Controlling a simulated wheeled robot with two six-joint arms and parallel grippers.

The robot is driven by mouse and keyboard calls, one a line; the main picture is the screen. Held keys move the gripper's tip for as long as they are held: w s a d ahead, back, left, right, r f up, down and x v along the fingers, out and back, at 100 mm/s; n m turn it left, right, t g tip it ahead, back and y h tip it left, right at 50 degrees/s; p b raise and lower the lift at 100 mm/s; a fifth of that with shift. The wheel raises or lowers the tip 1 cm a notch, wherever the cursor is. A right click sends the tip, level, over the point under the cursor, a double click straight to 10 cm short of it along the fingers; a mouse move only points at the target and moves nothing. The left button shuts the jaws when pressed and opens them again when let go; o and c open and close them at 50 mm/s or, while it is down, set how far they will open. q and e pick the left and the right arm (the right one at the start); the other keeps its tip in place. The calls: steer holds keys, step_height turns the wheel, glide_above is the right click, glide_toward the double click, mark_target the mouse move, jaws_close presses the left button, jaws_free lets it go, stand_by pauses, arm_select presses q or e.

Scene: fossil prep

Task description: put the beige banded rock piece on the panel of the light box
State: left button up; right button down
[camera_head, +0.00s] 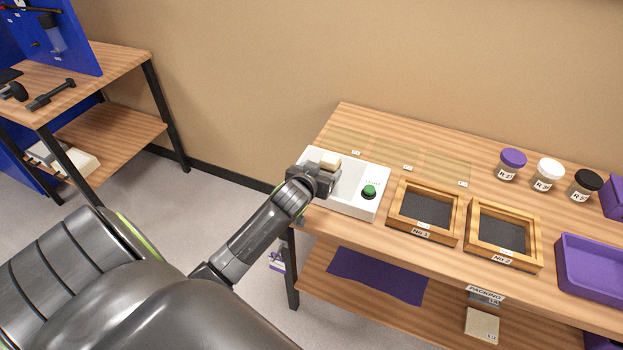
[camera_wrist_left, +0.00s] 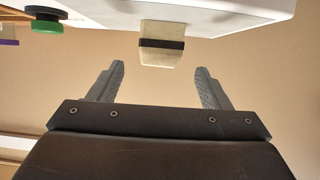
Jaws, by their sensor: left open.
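The beige banded rock piece (camera_head: 330,159) sits on the white light box (camera_head: 372,171), at its left part. In the left wrist view the rock piece (camera_wrist_left: 161,54) shows a dark band and lies against the white body of the light box (camera_wrist_left: 180,10). My left gripper (camera_head: 318,176) is at the left part of the light box, right beside the piece. In the wrist view its two fingers (camera_wrist_left: 158,88) are apart, with a gap on each side of the piece, and do not touch it. The gripper partly hides the panel in the head view. My right gripper is not in view.
A green button (camera_head: 369,191) is on the light box's right part. Two wooden trays, No.1 (camera_head: 398,208) and No.2 (camera_head: 474,232), stand to the right. Several lidded jars (camera_head: 546,174) and a purple bin (camera_head: 592,298) are farther right. The tabletop behind the box is clear of tall things.

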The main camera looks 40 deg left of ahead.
arm_select(q)
steer(key=v, duration=0.7)
steer(key=shift+s, duration=0.1)
stand_by(0.4)
